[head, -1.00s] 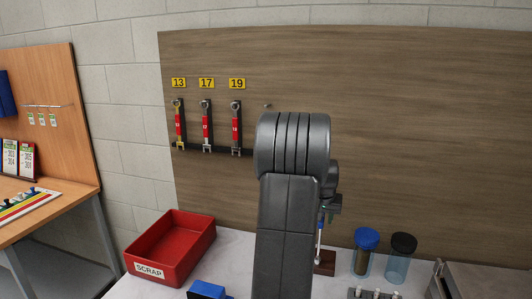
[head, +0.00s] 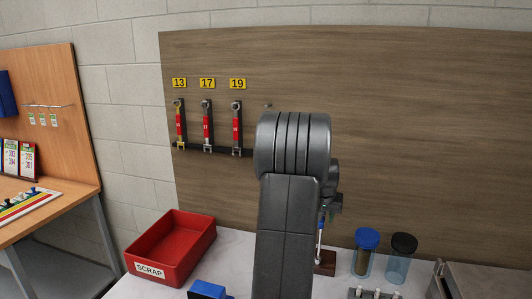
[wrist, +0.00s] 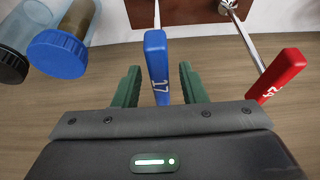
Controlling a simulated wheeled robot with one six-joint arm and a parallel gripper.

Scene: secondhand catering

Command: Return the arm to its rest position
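My arm (head: 287,215) rises in the middle of the head view, and its thick dark joint hides much of what lies behind it. My gripper shows in the wrist view (wrist: 160,88) with its two green fingers apart. A blue-handled tool (wrist: 157,62) stands between or just beyond the fingers, with a gap on both sides. A red-handled tool (wrist: 279,74) is to the right of the fingers. The metal shafts of both tools run toward a brown block (wrist: 186,8). In the head view the brown block (head: 325,264) is partly hidden behind my arm.
A blue-lidded jar (head: 366,240) and a black-lidded jar (head: 403,245) stand right of the block. A red SCRAP bin (head: 160,265) sits on the bench to the left. Wrenches (head: 207,127) hang on the wooden panel (head: 400,120). A second workbench (head: 50,205) is at far left.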

